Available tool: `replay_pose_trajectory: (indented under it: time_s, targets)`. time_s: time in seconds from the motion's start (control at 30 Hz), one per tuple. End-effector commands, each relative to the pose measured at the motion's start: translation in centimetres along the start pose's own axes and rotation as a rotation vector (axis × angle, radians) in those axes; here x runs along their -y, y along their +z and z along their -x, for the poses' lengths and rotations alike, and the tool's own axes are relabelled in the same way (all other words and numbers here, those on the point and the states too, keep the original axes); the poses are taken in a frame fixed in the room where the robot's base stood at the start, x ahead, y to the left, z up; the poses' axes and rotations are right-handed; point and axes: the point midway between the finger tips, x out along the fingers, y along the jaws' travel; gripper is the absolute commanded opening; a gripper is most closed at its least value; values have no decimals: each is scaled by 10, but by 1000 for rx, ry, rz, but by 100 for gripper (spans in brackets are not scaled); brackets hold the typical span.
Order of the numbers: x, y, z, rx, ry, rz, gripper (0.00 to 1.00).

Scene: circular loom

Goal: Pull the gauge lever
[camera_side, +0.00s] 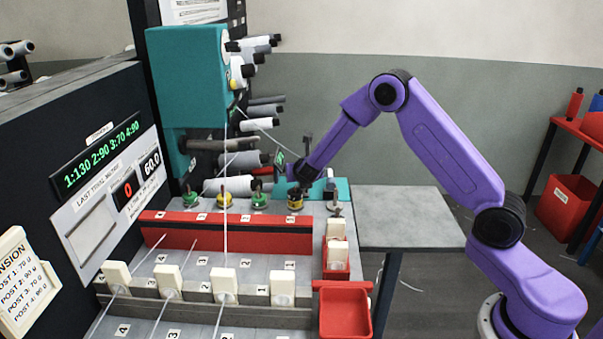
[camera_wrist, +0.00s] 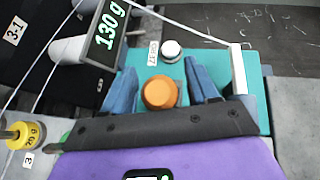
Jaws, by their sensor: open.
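A teal gauge base (camera_wrist: 262,115) fills the middle of the wrist view, and it also shows behind my gripper in the side view (camera_side: 343,188). It carries an orange round knob (camera_wrist: 160,93), which looks like the lever's top, a white button (camera_wrist: 172,50) with a small label, and a white upright post (camera_wrist: 238,70). The gauge display (camera_wrist: 104,32) reads 130 g. My gripper (camera_wrist: 161,66) is open, with its blue fingers either side of the orange knob and apart from it. In the side view my gripper (camera_side: 293,180) is small and partly hidden.
A white thread (camera_wrist: 190,24) runs above the base to the post. A yellow weight (camera_wrist: 20,134) stands left of the gripper. In the side view, green-and-yellow weights (camera_side: 259,201) line the red rail (camera_side: 180,235). A red bin (camera_side: 345,313) sits in front; the grey table (camera_side: 410,215) is clear.

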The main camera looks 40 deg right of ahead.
Motion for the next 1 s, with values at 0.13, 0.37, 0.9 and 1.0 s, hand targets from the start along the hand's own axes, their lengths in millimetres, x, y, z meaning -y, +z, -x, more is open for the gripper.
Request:
replay_pose_trajectory:
  time_s: [0.13, 0.37, 0.9, 1.0]
  targets:
    - [-1, 0, 9, 1, 1, 1, 59]
    - [-1, 1, 48, 1, 3, 0, 59]
    - [-1, 0, 151, 1, 3, 0, 59]
    - [-1, 0, 163, 1, 3, -1, 59]
